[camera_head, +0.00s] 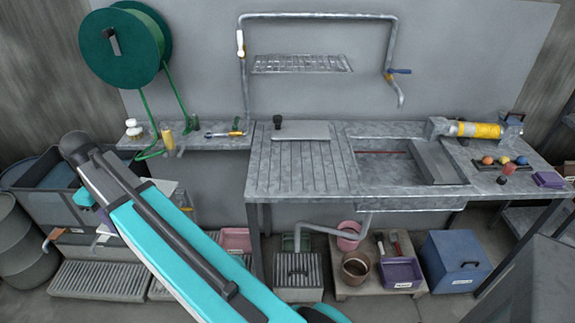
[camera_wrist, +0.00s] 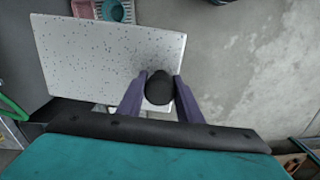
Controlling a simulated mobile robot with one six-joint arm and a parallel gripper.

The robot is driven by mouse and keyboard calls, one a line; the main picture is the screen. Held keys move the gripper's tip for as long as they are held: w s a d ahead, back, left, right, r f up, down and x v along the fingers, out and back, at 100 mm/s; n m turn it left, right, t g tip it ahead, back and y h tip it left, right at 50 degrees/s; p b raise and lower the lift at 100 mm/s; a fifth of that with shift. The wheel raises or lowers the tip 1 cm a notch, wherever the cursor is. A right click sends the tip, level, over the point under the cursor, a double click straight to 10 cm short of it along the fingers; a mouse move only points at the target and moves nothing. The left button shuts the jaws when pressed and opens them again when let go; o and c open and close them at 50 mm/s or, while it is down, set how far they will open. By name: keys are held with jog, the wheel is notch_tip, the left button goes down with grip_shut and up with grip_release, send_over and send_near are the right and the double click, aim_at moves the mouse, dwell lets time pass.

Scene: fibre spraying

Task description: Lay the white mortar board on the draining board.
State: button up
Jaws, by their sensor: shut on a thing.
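The white mortar board (camera_wrist: 95,55), speckled with dark dots, fills the upper left of the wrist view. My gripper (camera_wrist: 160,92) is shut on its dark round handle (camera_wrist: 160,86), with one purple finger on each side. In the head view my own arm hides most of the gripper and board, left of the bench. A pale edge (camera_head: 165,187) beside the arm there may be part of the board. The ribbed grey draining board (camera_head: 295,168) is the left part of the metal sink bench, and its ribbed middle is bare.
A grey plate (camera_head: 301,131) and a dark knob (camera_head: 278,121) sit at the draining board's back edge. The sink (camera_head: 395,168) is to its right. A shelf (camera_head: 195,138) with a hose and small tools adjoins its left. A pipe frame with a rack (camera_head: 300,64) stands above.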

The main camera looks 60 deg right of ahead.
jog(key=s+d+r+m+p, duration=0.1)
jog(key=s+d+m+p, duration=0.3)
jog(key=d, duration=1)
jog(key=s+d+r+m+p, duration=0.1)
jog(key=s+d+m, duration=0.45)
jog(key=d, duration=0.85)
jog(key=s+d+r+m+p, duration=0.1)
jog(key=s+d+m+p, duration=0.4)
jog(key=s+d, duration=1.4)
jog(key=s+m, duration=0.1)
jog(key=s, duration=0.3)
jog(key=shift+m+p, duration=0.3)
jog(key=shift+m, duration=0.05)
jog(key=shift+r, duration=0.1)
jog(key=w+d+f+b, duration=0.1)
jog(key=w+d+b, duration=0.2)
jog(key=w, duration=1.1)
jog(key=shift+d+f, duration=0.15)
jog(key=shift+d, duration=0.3)
